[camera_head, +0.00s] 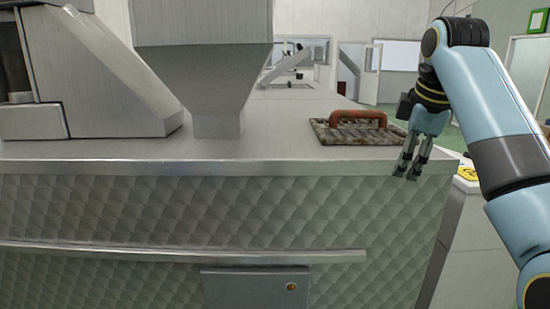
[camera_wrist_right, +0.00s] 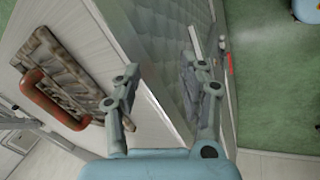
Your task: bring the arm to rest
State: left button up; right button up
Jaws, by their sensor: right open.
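My right gripper (camera_head: 411,166) hangs at the front edge of the metal counter, near its right corner, with its fingers pointing down. It also shows in the right wrist view (camera_wrist_right: 160,105), where the two fingers stand apart with nothing between them. My right arm reaches in from the right of the head view. My left gripper is in neither view.
A dark textured plate (camera_head: 345,133) with a red-brown handle (camera_head: 358,115) lies on the metal counter (camera_head: 260,135), left of my right gripper. A grey hopper (camera_head: 203,70) stands farther left.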

jog(key=s+d+f+m, duration=0.2)
jog(key=s+f+m, duration=0.4)
jog(key=s+f, duration=0.95)
jog(key=s+f+m, duration=0.3)
jog(key=s+m, duration=0.4)
jog(key=s, duration=1.5)
notch_tip(320, 180, down, 41)
jog(key=s+d+g+b, duration=0.2)
jog(key=d+b, duration=0.1)
jog(key=b, duration=1.1)
jog(key=s+f+b, duration=0.5)
jog(key=s+f, duration=0.4)
jog(key=f, duration=0.3)
jog(key=s+f+g+b, duration=0.1)
jog(key=s+f+b, duration=0.4)
jog(key=s+f, duration=0.4)
notch_tip(320, 180, down, 5)
jog(key=shift+d+r+h, duration=0.2)
jog(key=shift+d+h, duration=0.1)
jog(key=shift+d, duration=0.1)
